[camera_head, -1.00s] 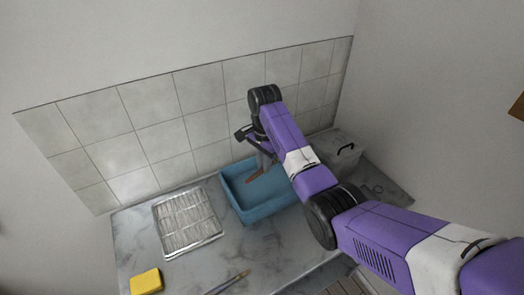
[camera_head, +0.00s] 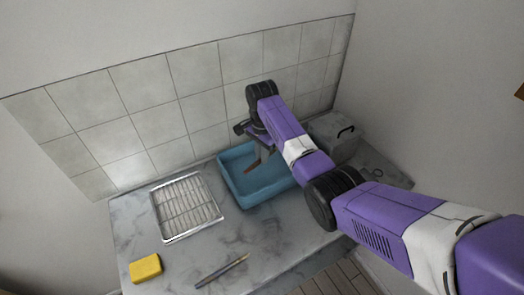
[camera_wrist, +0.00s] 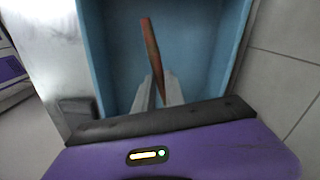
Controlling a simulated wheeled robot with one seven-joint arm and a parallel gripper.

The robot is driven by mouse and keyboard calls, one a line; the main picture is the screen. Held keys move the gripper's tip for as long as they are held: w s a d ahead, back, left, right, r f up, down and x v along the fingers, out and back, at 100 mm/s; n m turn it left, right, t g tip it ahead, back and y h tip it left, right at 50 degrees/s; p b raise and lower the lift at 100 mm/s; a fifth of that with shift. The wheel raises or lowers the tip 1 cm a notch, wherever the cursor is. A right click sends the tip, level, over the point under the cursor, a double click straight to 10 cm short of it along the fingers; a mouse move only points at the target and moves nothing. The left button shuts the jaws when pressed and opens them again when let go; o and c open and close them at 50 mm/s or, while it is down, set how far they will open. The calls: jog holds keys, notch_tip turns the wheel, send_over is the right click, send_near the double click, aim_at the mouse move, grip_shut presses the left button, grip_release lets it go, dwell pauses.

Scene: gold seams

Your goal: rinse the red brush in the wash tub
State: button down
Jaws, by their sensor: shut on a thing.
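The blue wash tub (camera_head: 240,196) stands on the marbled counter against the tiled wall, and its blue inner wall fills much of the wrist view (camera_wrist: 205,45). My gripper (camera_head: 264,153) is over the tub, pointing down into it. Its two pale fingers (camera_wrist: 158,88) are shut on the red brush (camera_wrist: 151,50), a thin reddish-brown stick. The brush also shows in the head view (camera_head: 253,166), within the tub's outline. I cannot tell whether its end touches the tub floor or any water. My arm hides the tub's right part.
A metal wire rack on a tray (camera_head: 187,206) lies left of the tub. A yellow sponge (camera_head: 146,268) and a dark-handled brush (camera_head: 222,270) lie at the front. A grey box with a black handle (camera_head: 336,137) stands right of the tub.

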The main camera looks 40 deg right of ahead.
jog(key=shift+f+b, duration=2.65)
jog(key=shift+f, duration=0.25)
jog(key=shift+r, duration=0.1)
dwell(0.4)
notch_tip(320, 180, up, 6)
jog(key=p, duration=0.5)
jog(key=shift+f+p, duration=0.25)
jog(key=shift+p, duration=0.05)
jog(key=shift+r, duration=2.3)
jog(key=shift+r, duration=0.1)
jog(key=shift+r, duration=1.9)
